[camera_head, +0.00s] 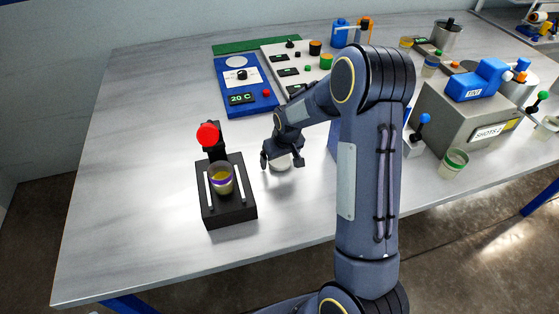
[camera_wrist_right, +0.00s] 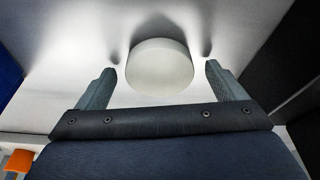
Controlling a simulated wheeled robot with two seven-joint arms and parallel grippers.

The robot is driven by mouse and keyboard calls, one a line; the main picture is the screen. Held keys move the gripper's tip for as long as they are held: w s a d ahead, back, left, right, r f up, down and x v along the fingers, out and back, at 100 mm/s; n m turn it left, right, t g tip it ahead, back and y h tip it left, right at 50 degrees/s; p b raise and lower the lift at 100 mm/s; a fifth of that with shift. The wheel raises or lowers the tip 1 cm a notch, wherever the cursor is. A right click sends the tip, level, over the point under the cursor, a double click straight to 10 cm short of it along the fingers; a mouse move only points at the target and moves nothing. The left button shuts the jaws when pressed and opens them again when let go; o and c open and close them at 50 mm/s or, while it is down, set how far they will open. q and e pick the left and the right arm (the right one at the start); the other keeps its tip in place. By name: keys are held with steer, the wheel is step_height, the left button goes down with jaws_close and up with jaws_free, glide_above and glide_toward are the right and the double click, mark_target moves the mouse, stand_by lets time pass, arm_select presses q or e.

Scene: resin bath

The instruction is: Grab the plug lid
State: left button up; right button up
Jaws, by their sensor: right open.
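The plug lid (camera_wrist_right: 160,67) appears to be the white round disc lying on the table between my fingers in the right wrist view. In the head view this disc (camera_head: 281,163) is partly hidden under my right gripper. My right gripper (camera_head: 283,161) is open, with one finger on either side of the disc. In the wrist view the right gripper (camera_wrist_right: 160,82) shows a gap between each finger and the disc. The fingers look apart from it. My left gripper is not in view.
A blue panel reading 20 C (camera_head: 262,101) lies behind. A grey box (camera_head: 455,125) stands at right. The table's left side (camera_head: 130,170) is clear.

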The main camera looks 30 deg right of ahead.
steer(key=c, duration=1.1)
steer(key=shift+o, duration=0.2)
